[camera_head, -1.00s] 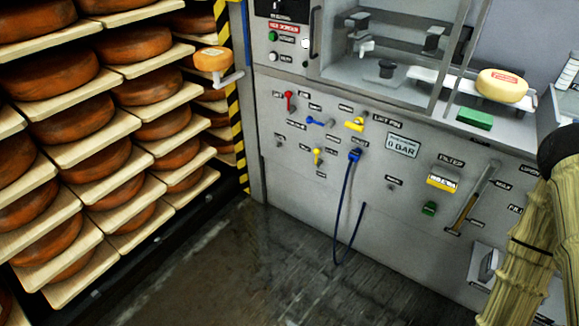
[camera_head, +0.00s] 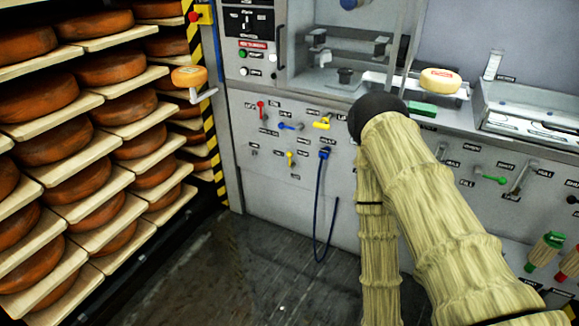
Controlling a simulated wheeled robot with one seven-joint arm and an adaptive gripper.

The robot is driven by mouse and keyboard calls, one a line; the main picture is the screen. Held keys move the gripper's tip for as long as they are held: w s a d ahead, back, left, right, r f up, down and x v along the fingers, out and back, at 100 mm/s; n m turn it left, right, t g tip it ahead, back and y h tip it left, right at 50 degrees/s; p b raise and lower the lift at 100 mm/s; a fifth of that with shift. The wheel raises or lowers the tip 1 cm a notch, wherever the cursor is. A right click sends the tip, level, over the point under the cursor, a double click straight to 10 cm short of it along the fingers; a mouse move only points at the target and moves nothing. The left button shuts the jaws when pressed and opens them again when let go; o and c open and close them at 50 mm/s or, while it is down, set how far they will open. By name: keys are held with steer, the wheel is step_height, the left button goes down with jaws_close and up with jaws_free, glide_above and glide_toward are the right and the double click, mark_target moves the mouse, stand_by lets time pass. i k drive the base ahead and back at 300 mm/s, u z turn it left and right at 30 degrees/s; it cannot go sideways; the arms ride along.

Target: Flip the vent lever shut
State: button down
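The grey machine panel (camera_head: 245,175) bears several small coloured handles. A red lever (camera_head: 261,109) points up, and a blue lever (camera_head: 288,127) lies nearly level to its right. A yellow handle (camera_head: 321,124) is further right, and a small yellow lever (camera_head: 291,158) hangs below. The labels are too small to read, so I cannot tell which is the vent lever. My arm in its cream sleeve reaches up from the lower right and covers the panel's middle. My gripper is not visible.
A blue hose (camera_head: 318,205) hangs from a blue connector in front of the panel. Racks of cheese wheels (camera_head: 90,120) fill the left. A cheese wheel (camera_head: 440,80) and a green block (camera_head: 422,109) sit on the ledge. The floor (camera_head: 245,275) before the panel is clear.

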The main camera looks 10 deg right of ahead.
mark_target(292, 165)
steer(key=u, duration=0.55)
steer(key=i, duration=0.95)
steer(key=z, duration=0.55)
